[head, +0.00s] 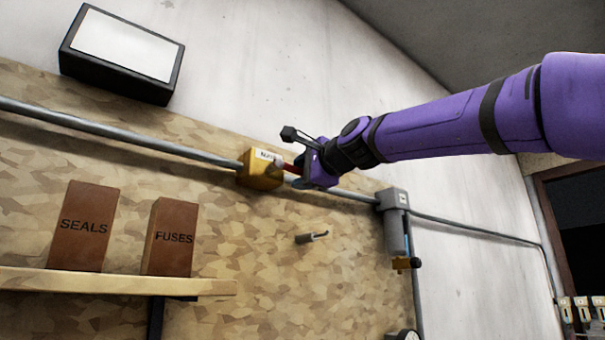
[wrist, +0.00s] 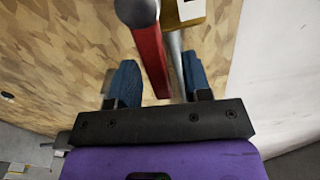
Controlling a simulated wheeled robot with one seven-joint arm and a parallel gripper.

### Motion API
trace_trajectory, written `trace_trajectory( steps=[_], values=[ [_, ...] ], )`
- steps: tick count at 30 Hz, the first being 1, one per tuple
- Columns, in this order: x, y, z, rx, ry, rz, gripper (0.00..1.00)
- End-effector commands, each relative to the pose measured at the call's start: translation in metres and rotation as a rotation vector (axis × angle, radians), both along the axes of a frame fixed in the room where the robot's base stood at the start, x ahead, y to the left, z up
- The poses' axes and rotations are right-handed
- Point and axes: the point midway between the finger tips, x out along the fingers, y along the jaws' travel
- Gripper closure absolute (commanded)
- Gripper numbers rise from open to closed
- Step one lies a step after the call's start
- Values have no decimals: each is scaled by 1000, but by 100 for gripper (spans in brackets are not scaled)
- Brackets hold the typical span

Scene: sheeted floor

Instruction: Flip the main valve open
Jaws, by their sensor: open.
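The main valve (head: 260,168) is a yellow block with a small white label, set on the grey pipe on the wall. Its red lever (head: 291,167) points right, roughly along the pipe. My gripper (head: 308,168) is at the lever's free end and hides part of it. In the wrist view, the red lever (wrist: 150,55) runs down from a grey round hub and lies between the two blue fingertips of my gripper (wrist: 158,78). The fingers are apart, with gaps beside the lever. The yellow valve body (wrist: 185,12) shows only partly at the top edge.
The grey pipe (head: 110,132) runs across the patterned board to a grey box (head: 394,200). A shelf (head: 110,283) holds the SEALS box (head: 84,226) and FUSES box (head: 170,238). A short peg (head: 312,237) sticks out below my gripper. A lit panel (head: 122,52) hangs upper left.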

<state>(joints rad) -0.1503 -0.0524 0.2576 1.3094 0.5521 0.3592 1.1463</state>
Motion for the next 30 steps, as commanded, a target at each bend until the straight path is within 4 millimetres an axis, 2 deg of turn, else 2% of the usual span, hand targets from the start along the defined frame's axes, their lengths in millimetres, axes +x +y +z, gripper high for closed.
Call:
trace_trajectory(
  steps=[1,7,25,26,27,29,30],
  values=[
    [0,0,0,0,0,0,55],
    [0,0,0,0,0,0,100],
    [0,0,7,-84,-58,0,100],
    [0,0,7,-84,-58,0,77],
    [0,0,7,-84,-58,0,67],
    [0,0,7,-83,-57,0,55],
    [0,0,7,-84,-56,0,55]
  ],
)
